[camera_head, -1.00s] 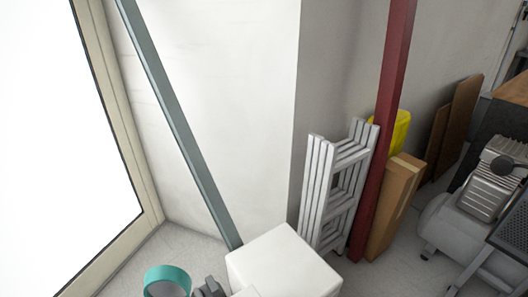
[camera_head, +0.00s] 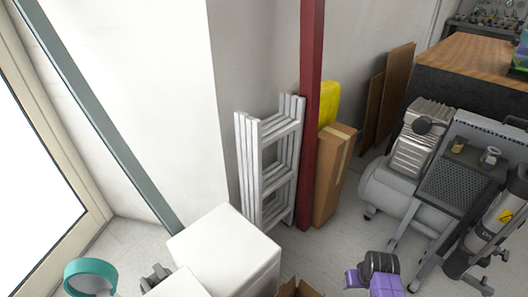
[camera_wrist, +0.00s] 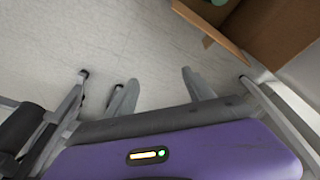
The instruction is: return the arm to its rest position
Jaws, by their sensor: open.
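My gripper (camera_wrist: 160,84) shows in the wrist view, with two grey fingers reaching up from behind the dark edge of a purple housing. The fingers are apart, and only pale floor shows between them. Nothing is held. In the head view a purple and dark part that looks like my arm (camera_head: 376,272) shows at the bottom edge, right of centre; the fingers cannot be made out there. It is over the floor, in front of the compressor (camera_head: 400,185).
An open cardboard box (camera_wrist: 268,32) lies close to the gripper at upper right. White boxes (camera_head: 225,250) and a teal ring (camera_head: 90,268) are at lower left in the head view. A ladder (camera_head: 268,165), red post (camera_head: 311,120) and tall carton (camera_head: 333,180) stand behind.

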